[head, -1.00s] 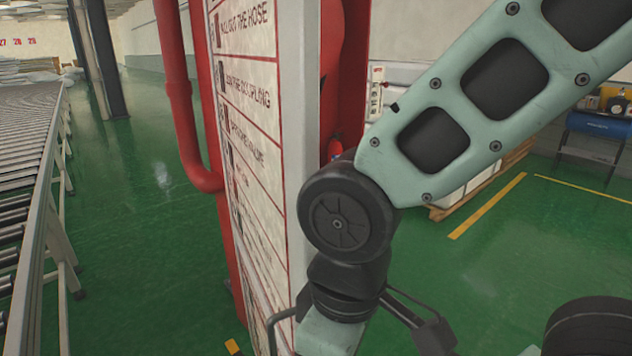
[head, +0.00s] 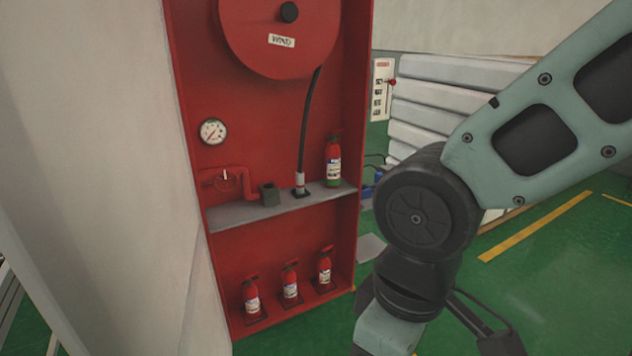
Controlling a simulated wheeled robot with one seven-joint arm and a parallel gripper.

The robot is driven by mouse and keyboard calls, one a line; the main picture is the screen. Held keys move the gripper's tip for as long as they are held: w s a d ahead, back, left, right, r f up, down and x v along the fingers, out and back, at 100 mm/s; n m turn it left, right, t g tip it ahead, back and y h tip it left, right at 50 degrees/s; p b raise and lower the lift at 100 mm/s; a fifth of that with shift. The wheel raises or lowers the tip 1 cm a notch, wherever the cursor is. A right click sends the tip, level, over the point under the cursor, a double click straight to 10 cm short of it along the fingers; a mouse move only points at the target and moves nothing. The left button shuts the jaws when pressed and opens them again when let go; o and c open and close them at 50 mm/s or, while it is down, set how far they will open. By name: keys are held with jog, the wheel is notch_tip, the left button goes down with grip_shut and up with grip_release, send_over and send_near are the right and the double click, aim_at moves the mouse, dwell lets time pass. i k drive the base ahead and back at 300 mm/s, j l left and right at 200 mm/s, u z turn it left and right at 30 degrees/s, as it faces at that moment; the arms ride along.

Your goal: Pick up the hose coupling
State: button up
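A light grey hose coupling (head: 300,181) stands upright on a small dark base on the grey shelf (head: 232,217) of an open red cabinet (head: 260,100). A black hose (head: 308,125) runs from it up to the round red reel (head: 280,35). My arm hangs at the right of the view, clear of the cabinet's front. My gripper is at most partly in view at the bottom right edge; its fingertips do not show.
A fire extinguisher (head: 333,162) stands on the shelf right of the coupling. A dark square block (head: 269,194) and a red valve pipe (head: 225,180) are to its left. Several extinguishers stand below. The cabinet's pale open door (head: 110,150) fills the left side.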

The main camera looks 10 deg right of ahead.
aim_at(299, 176)
jog(key=i+l+z, duration=0.3)
jog(key=i, duration=0.85)
jog(key=i+j+z, duration=0.1)
jog(key=i+z, duration=0.15)
jog(key=i, duration=0.9)
